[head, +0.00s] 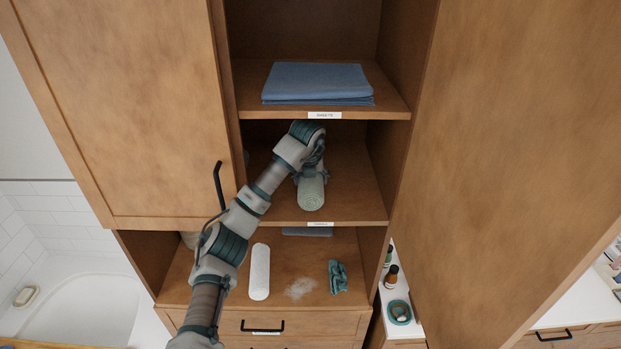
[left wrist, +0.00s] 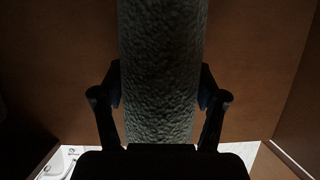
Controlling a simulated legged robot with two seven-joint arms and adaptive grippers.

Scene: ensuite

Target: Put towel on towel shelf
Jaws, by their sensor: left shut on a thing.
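A rolled pale green towel (head: 311,193) is in the middle compartment of the open cabinet, its rolled end facing out. My left gripper (head: 312,165) reaches into this compartment and is shut on the towel. In the left wrist view the towel (left wrist: 160,70) runs upright between the two fingers (left wrist: 160,90). The middle shelf (head: 350,205) has a white label on its front edge, too small to read. I cannot tell whether the towel touches the shelf. My right gripper is not in view.
Folded blue sheets (head: 318,82) lie on the shelf above. Below, a white roll (head: 260,272), a pale powdery patch (head: 300,288) and a crumpled teal cloth (head: 338,277) are on the counter. Open doors flank the cabinet on the left (head: 120,110) and right (head: 500,150).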

